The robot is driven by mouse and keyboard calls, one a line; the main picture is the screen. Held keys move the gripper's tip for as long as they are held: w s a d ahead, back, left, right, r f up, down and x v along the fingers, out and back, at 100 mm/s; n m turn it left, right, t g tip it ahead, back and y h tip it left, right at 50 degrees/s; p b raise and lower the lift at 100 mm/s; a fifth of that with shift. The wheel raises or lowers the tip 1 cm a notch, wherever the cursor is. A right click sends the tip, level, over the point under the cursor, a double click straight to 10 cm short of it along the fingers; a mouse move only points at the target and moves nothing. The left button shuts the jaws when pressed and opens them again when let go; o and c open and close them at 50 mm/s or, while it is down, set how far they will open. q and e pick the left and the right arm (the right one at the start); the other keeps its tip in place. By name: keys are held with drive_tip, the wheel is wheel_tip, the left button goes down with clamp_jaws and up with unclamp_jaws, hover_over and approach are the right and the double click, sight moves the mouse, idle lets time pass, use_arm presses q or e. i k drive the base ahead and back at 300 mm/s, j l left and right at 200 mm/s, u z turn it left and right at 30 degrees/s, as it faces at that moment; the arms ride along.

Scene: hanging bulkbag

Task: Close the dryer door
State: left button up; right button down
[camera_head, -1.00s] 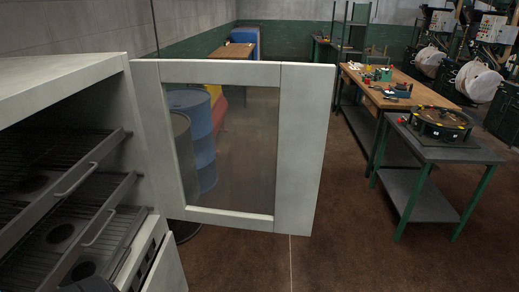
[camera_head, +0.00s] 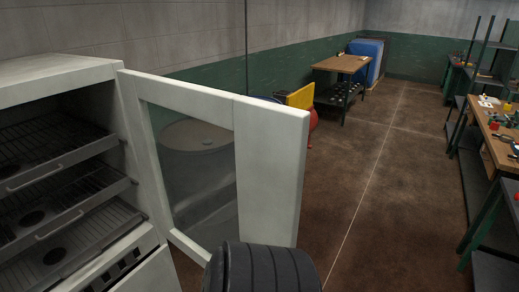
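The dryer (camera_head: 60,72) is a pale cabinet at the left of the head view. Its front is open and shows wire racks (camera_head: 55,170) with handles inside. The dryer door (camera_head: 270,170) is a pale frame with a glass window (camera_head: 190,165). It is hinged at the cabinet's right edge and stands swung open. A black ribbed part of mine shows at the bottom middle, in front of the door's lower corner. I cannot tell whether it touches the door. No gripper fingers are visible, on the left or the right.
A drum (camera_head: 195,135) shows through the door's window. A yellow object (camera_head: 300,97) stands behind the door. A small wooden table (camera_head: 350,64) is farther back. A workbench (camera_head: 500,140) with tools lines the right. The brown floor (camera_head: 375,190) between is clear.

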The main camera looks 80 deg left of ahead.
sight(271, 138)
drive_tip(key=i+u, duration=0.4)
drive_tip(key=i+l+u, duration=0.1)
drive_tip(key=i+u, duration=0.3)
drive_tip(key=i, duration=0.2)
drive_tip(key=i+j+u, duration=0.15)
drive_tip(key=u, duration=0.25)
drive_tip(key=i+u, duration=0.3)
drive_tip(key=u, duration=0.15)
drive_tip(key=i+u, duration=0.25)
drive_tip(key=u, duration=0.15)
drive_tip(key=i+u, duration=0.25)
drive_tip(key=u, duration=0.2)
drive_tip(key=i+u, duration=0.1)
drive_tip(key=u, duration=0.35)
drive_tip(key=i+u, duration=0.15)
drive_tip(key=u, duration=0.25)
drive_tip(key=i+l+u, duration=0.1)
drive_tip(key=u, duration=0.35)
drive_tip(key=i+l+u, duration=0.1)
drive_tip(key=u, duration=0.3)
drive_tip(key=l+u, duration=0.1)
drive_tip(key=u, duration=0.95)
drive_tip(key=i+l, duration=0.05)
